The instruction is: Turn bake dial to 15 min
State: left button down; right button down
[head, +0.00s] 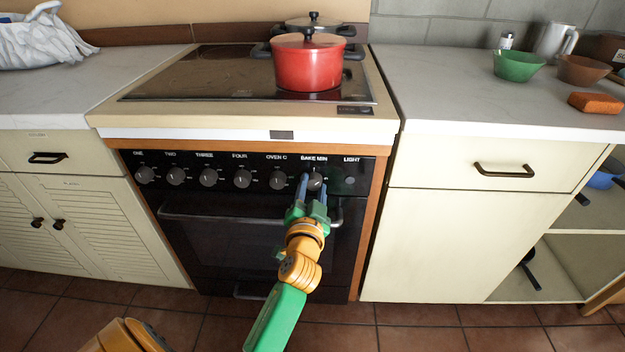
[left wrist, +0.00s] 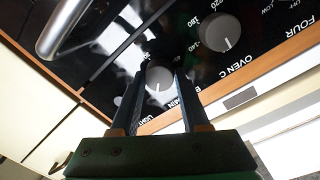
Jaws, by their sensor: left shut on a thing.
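The bake dial (head: 315,181) is a round grey knob under the "BAKE MIN" label on the black stove panel. It also shows in the left wrist view (left wrist: 159,79), upside down, with a white pointer line on its face. My left gripper (head: 313,184) reaches the panel from below, and its two dark fingers (left wrist: 152,88) stand one on each side of the bake dial, shut on it. The minute marks around the dial are mostly hidden or too small to read. My right gripper is not in view.
The oven C dial (head: 278,180) sits just left of the bake dial, and the light button (head: 349,181) to its right. The oven door handle (head: 240,217) runs below. A red pot (head: 308,64) stands on the hob above.

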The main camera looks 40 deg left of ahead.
pick_arm(q)
jog(key=shift+r+m+p, duration=0.15)
jog(key=shift+m+p, duration=0.25)
jog(key=shift+m, duration=1)
jog(key=shift+m+y+p, duration=0.3)
jog(key=shift+m+p, duration=0.4)
jog(key=shift+m, duration=0.5)
jog(key=shift+m+p, duration=0.45)
jog(key=shift+m, duration=0.85)
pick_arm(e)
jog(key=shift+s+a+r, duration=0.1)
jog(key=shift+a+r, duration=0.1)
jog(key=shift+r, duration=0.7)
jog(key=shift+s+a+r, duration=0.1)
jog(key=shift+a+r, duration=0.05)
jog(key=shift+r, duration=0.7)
pick_arm(q)
jog(key=shift+c, duration=1.9)
grip_release()
jog(key=shift+d, duration=0.1)
